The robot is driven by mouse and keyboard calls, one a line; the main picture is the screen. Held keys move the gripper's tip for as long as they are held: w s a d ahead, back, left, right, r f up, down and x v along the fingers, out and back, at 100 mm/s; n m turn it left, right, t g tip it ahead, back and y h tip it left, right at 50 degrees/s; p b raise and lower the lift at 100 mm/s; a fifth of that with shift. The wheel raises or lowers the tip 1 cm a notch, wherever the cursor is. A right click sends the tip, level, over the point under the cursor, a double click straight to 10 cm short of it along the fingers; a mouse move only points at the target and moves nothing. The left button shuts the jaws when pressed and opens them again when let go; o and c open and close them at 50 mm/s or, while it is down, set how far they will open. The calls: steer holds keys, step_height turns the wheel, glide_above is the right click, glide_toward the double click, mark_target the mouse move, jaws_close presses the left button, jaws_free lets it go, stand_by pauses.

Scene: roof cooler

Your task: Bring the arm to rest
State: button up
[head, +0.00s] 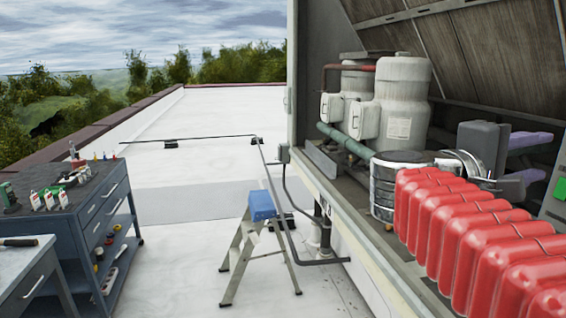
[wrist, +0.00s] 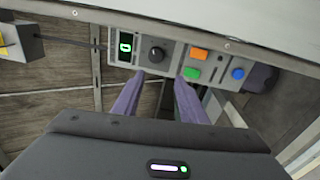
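My gripper (head: 548,154) is at the right of the head view, inside the open cooler housing. Its two purple fingers also show in the wrist view (wrist: 160,78), spread apart with nothing between them. They point toward a grey control panel (wrist: 217,74) with a green-lit display, a dark knob and orange, green and blue buttons. The fingertips overlap the panel's lower edge in the picture; I cannot tell whether they touch it. An edge of a grey panel with a green patch (head: 558,190) shows at the right of the head view.
Two pale tanks (head: 402,100) with pipes stand in the housing, behind a round metal drum (head: 383,190). A stepladder (head: 245,250) stands on the roof. A tool cart (head: 88,225) is at left. White roof (head: 200,130) is open beyond. A yellow-marked box (wrist: 20,45) sits left of the panel.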

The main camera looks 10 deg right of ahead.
steer(key=a+f+y, duration=0.4)
steer(key=f, duration=0.7)
steer(key=a+f+y, duration=0.3)
steer(key=f+y, duration=0.2)
steer(key=f, duration=0.6)
steer(key=s+a+f+m+t+y, duration=0.1)
steer(key=a+f+y, duration=0.3)
steer(key=a, duration=0.6)
steer(key=s+a+f+m+t+y, duration=0.1)
steer(key=s+a+f+y, duration=0.3)
steer(key=a+f, duration=0.4)
steer(key=a+y, duration=0.1)
steer(key=a, duration=0.2)
steer(key=shift+s+a+t, duration=0.2)
steer(key=shift+t, duration=0.1)
steer(key=shift+c, duration=1)
steer(key=shift+d, duration=0.1)
